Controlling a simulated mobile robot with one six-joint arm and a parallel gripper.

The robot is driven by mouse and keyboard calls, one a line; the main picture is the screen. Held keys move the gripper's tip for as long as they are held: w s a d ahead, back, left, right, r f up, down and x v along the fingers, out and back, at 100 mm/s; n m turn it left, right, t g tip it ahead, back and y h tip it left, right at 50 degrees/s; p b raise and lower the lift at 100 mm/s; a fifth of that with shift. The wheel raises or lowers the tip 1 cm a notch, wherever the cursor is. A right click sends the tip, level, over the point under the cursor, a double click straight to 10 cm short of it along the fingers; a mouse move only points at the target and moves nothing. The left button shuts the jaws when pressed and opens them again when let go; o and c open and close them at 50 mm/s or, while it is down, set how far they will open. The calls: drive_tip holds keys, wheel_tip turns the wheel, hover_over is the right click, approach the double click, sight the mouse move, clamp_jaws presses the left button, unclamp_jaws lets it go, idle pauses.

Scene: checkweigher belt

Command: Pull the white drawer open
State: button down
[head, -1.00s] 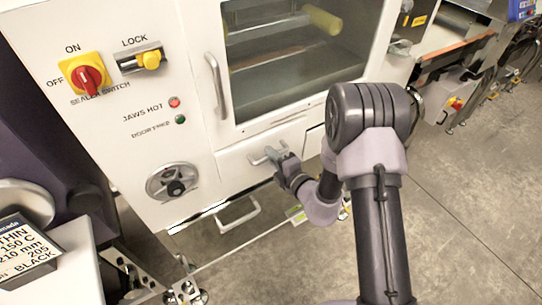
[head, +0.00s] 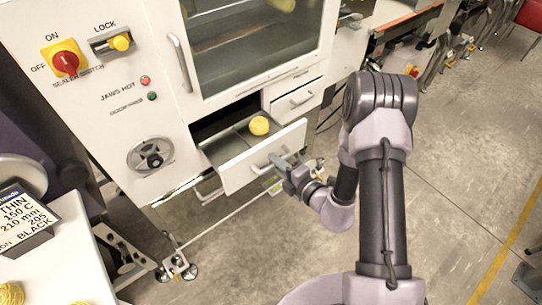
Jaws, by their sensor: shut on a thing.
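The white drawer (head: 240,170) stands pulled out of the front of the white machine, below the window door. A yellow ball-like thing (head: 259,125) lies inside it. The drawer has a bar handle on its front. My gripper (head: 285,168) is shut on the drawer handle (head: 266,166), with my arm reaching in from the right. The fingertips are small in this view and partly hidden by the gripper body.
A second, closed white drawer (head: 306,91) sits to the right of the open one. The machine has a red switch (head: 65,61), a yellow lock knob (head: 121,42) and a dial (head: 151,157). A black-lettered box (head: 22,222) stands on a white surface at left.

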drive_tip(key=shift+s+d, duration=0.35)
drive_tip(key=shift+s, duration=0.15)
drive_tip(key=c, duration=1.4)
unclamp_jaws()
drive_tip(key=shift+c, duration=0.2)
